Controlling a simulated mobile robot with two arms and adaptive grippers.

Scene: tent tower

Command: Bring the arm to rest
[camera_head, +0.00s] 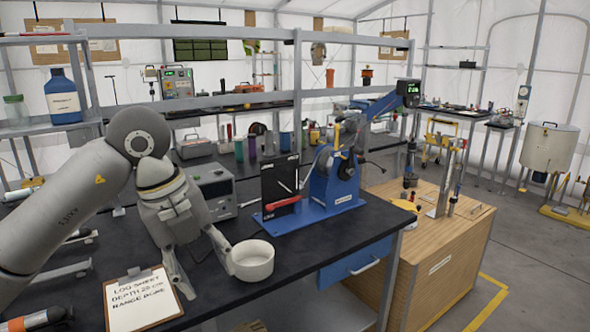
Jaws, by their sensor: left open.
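My left arm (60,220) comes in from the left and bends down over the black worktop. My left gripper (207,277) points down with its two fingers spread wide, and nothing shows between them. One finger is beside or against a white round bowl (253,262); I cannot tell if they touch. My right gripper is not in view.
A blue machine with a wheel (335,175) and a grey instrument box (213,188) stand behind the bowl. A wooden cabinet (440,255) adjoins on the right. Shelves with a blue bottle (63,97) are at the back left. Bare worktop (325,240) lies right of the bowl.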

